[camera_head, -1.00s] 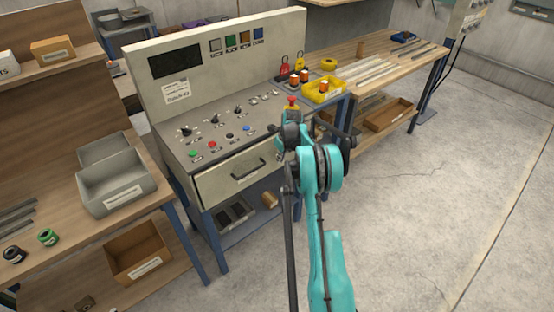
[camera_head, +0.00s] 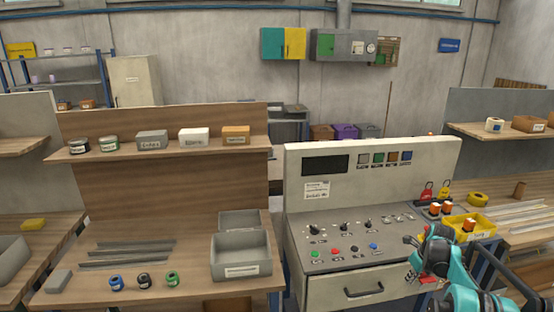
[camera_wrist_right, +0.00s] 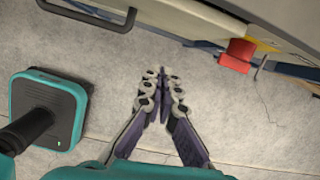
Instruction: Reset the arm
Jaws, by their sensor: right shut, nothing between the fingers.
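My right arm, teal and black, comes in at the lower right of the head view. Its gripper (camera_head: 412,243) is in front of the right part of the control panel (camera_head: 340,230), partly hidden by the wrist. In the right wrist view, the two fingers (camera_wrist_right: 164,78) are together with nothing between them, over bare concrete floor. A red part (camera_wrist_right: 237,53) on a yellow base shows beyond the fingers to the right, apart from them. My left gripper is not in view.
The control cabinet has a drawer handle (camera_head: 364,291). A yellow bin (camera_head: 482,229) with orange-capped items is close to my right arm. A grey bin (camera_head: 240,254), strips and tape rolls lie on the wooden bench at left. Floor is open under the right gripper.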

